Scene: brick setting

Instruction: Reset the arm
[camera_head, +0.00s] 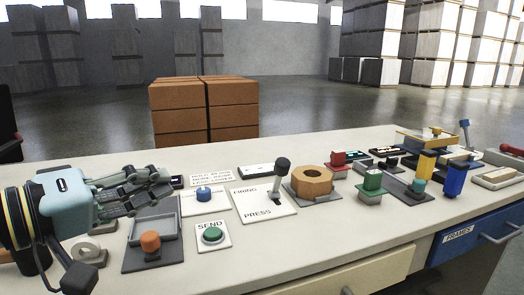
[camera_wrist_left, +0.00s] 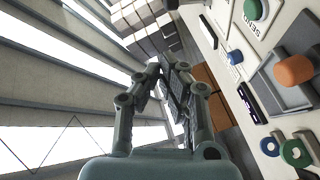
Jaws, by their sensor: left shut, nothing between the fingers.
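My left gripper (camera_head: 160,184) comes in from the left in the head view and hangs above the left end of the pale work table (camera_head: 330,232). Its fingers are together, point to the right and hold nothing. In the left wrist view the same gripper (camera_wrist_left: 172,70) shows its fingers closed, with the table tilted along the right side. The gripper partly hides the grey tray fixture behind it. My right gripper is in neither view.
Below and beside the fingers are an orange knob (camera_head: 150,242), a green SEND button (camera_head: 212,235), a blue button (camera_head: 204,193) and a FIRING PRESS lever (camera_head: 281,170). Several blocks and fixtures crowd the right. A blue drawer (camera_head: 470,238) is at the front. Brick stacks (camera_head: 180,110) stand behind.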

